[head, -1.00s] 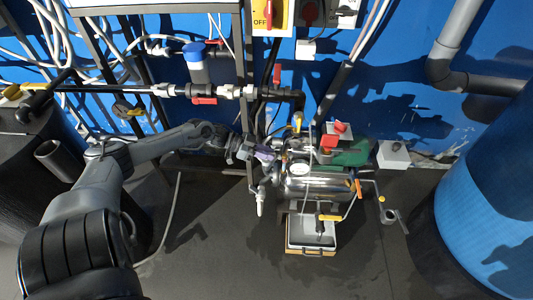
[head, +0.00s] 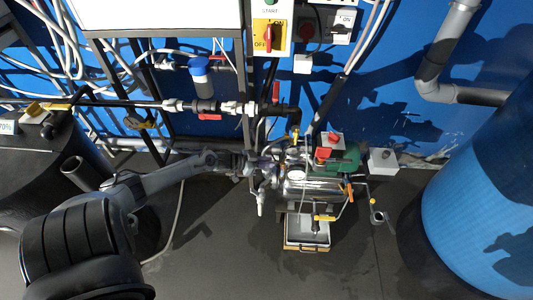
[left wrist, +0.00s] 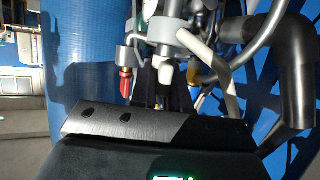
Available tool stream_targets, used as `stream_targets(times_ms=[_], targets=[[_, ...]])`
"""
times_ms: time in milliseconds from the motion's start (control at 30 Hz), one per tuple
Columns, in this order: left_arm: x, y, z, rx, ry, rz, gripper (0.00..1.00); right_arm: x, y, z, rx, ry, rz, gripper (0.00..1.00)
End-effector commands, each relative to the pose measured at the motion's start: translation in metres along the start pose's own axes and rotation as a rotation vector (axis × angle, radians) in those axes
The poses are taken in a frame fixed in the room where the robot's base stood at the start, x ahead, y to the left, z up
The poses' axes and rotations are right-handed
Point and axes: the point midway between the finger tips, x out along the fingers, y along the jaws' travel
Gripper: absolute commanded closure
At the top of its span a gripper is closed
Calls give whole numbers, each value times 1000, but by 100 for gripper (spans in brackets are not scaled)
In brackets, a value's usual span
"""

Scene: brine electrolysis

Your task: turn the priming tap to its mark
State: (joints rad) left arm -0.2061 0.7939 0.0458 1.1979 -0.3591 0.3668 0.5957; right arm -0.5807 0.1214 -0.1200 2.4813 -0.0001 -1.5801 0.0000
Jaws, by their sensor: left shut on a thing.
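My left gripper (head: 258,164) reaches in from the left to the pipework at the left end of the shiny pump (head: 297,187). It is shut on a small purple-tinted part there, which appears to be the handle of the priming tap (head: 266,166). The tap's mark cannot be made out. In the left wrist view, the dark fingers (left wrist: 165,92) are close to a grey-white fitting (left wrist: 166,72) and a pale lever (left wrist: 203,55); the grip itself is partly hidden. My right gripper is not in view.
A red-tipped fitting (left wrist: 125,82) hangs beside the fingers. A white tray (head: 307,231) with a yellow-handled valve (head: 325,217) stands below the pump. A large blue tank (head: 480,205) is at the right. Dark floor in front is mostly clear.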

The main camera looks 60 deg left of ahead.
Motion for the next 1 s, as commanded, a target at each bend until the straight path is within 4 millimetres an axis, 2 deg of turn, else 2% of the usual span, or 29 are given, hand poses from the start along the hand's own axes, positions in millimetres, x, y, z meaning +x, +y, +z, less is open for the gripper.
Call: stream_targets(times_ms=[33,100,400,700,1000], targets=[[-4,3,-9,-23,1,-36,100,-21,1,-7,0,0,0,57],[-4,2,-9,-48,0,-94,100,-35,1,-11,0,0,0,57],[-1,3,-6,-156,1,-357,100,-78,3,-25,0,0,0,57],[1,3,-3,-265,3,-619,100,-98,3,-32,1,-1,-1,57],[2,2,-1,-366,4,-866,100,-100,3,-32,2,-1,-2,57]])
